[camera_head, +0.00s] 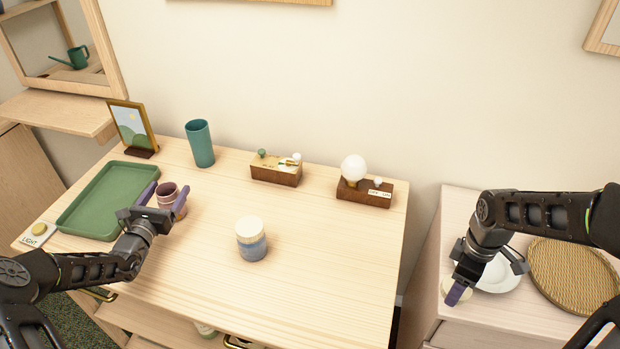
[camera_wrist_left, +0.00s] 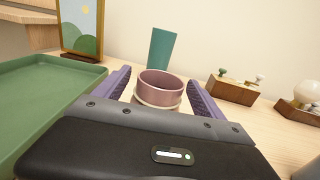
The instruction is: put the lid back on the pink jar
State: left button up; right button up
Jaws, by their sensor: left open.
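The pink jar (camera_head: 168,190) stands upright on the wooden table beside the green tray, its top open. My left gripper (camera_head: 167,196) is open, with one purple finger on each side of the jar. The left wrist view shows the jar (camera_wrist_left: 160,88) between the two fingers (camera_wrist_left: 160,92), with a visible gap on the right. A pale round piece (camera_head: 461,284) lies on the right cabinet, partly hidden by my right gripper (camera_head: 458,293); it may be the lid. Only one right fingertip shows clearly, so I cannot tell if that gripper holds it.
A blue jar with a cream lid (camera_head: 250,240) stands mid-table. The green tray (camera_head: 75,222), a picture frame (camera_head: 133,128), a teal cup (camera_head: 200,145) and two wooden blocks (camera_head: 276,172) (camera_head: 365,192) surround it. A white plate (camera_head: 500,275) and woven mat (camera_head: 572,278) lie right. The table's front right is clear.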

dwell(0.6)
pick_arm(q)
jog(key=c, duration=1.6)
